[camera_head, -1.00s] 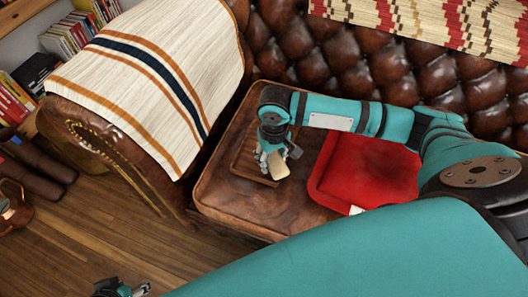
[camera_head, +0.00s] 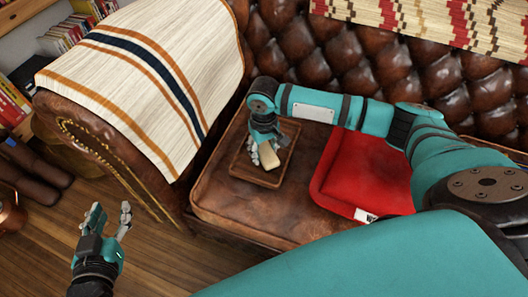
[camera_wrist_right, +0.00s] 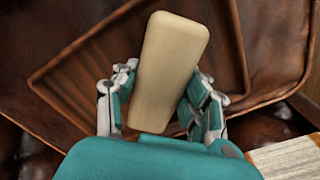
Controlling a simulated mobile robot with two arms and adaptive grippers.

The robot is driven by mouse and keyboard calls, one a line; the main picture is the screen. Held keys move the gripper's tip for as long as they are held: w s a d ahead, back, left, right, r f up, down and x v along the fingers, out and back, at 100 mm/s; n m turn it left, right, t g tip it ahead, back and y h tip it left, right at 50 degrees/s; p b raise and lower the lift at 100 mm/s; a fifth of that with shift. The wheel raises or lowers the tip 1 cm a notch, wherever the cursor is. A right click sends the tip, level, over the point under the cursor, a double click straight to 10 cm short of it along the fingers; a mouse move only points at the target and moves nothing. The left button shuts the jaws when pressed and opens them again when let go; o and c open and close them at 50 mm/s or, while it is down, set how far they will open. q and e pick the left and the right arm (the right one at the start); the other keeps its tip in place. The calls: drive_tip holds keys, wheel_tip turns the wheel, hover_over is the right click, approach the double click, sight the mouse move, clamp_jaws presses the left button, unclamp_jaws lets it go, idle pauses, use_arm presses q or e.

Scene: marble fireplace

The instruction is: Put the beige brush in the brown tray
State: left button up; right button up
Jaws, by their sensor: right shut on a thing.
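The beige brush (camera_head: 269,156) is held in my right gripper (camera_head: 263,152), over the brown tray (camera_head: 262,182). In the right wrist view the brush (camera_wrist_right: 172,65) stands between the two fingers of my right gripper (camera_wrist_right: 162,105), which are shut on it. The brown tray (camera_wrist_right: 85,68) lies behind the brush there, on the leather seat. I cannot tell whether the brush touches the tray floor. My left gripper (camera_head: 112,222) is open and empty, above the wooden floor at the lower left.
A red cushion (camera_head: 365,175) lies on the seat just right of the tray. The sofa's armrest with a striped blanket (camera_head: 150,75) rises at the left. The seat (camera_head: 235,212) in front of the tray is bare.

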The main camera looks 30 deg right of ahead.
use_arm(q)
drive_tip(key=shift+w+r, duration=0.15)
drive_tip(key=shift+r, duration=0.1)
drive_tip(key=shift+f, duration=0.1)
use_arm(e)
drive_tip(key=shift+f, duration=0.1)
drive_tip(key=o, duration=1.1)
drive_tip(key=shift+f, duration=0.1)
use_arm(q)
drive_tip(key=shift+s+f, duration=0.2)
drive_tip(key=shift+f, duration=0.05)
